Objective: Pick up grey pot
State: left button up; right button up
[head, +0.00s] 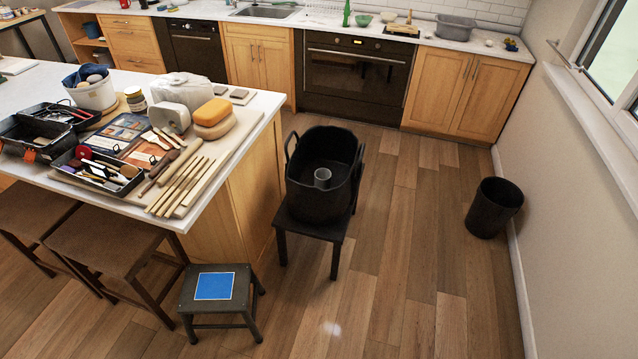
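A small grey pot (323,179) stands inside a large black tub (318,205) with side handles. The tub rests on a dark stool or chair (312,230) at the middle of the head view. The pot's lower part is hard to make out against the dark inside of the tub. A larger grey basin-like vessel (455,28) stands on the back counter at the right; I cannot tell whether it also counts as a grey pot. Neither of my grippers shows in the head view.
A white-topped island (262,103) on the left holds pottery tools, sponges and trays. A low stool (190,303) with a blue square stands in front. A black bin (494,208) stands by the right wall. The wooden floor between tub and bin is clear.

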aim_at(322, 177)
jog(key=i+l+u, duration=0.1)
jog(key=i+l, duration=0.15)
jog(key=i+l+u, duration=0.1)
jog(key=l, duration=0.3)
jog(key=i+l+u, duration=0.15)
jog(key=i+l, duration=0.15)
jog(key=i+l+u, duration=0.1)
jog(key=l, duration=0.3)
jog(key=i, duration=0.1)
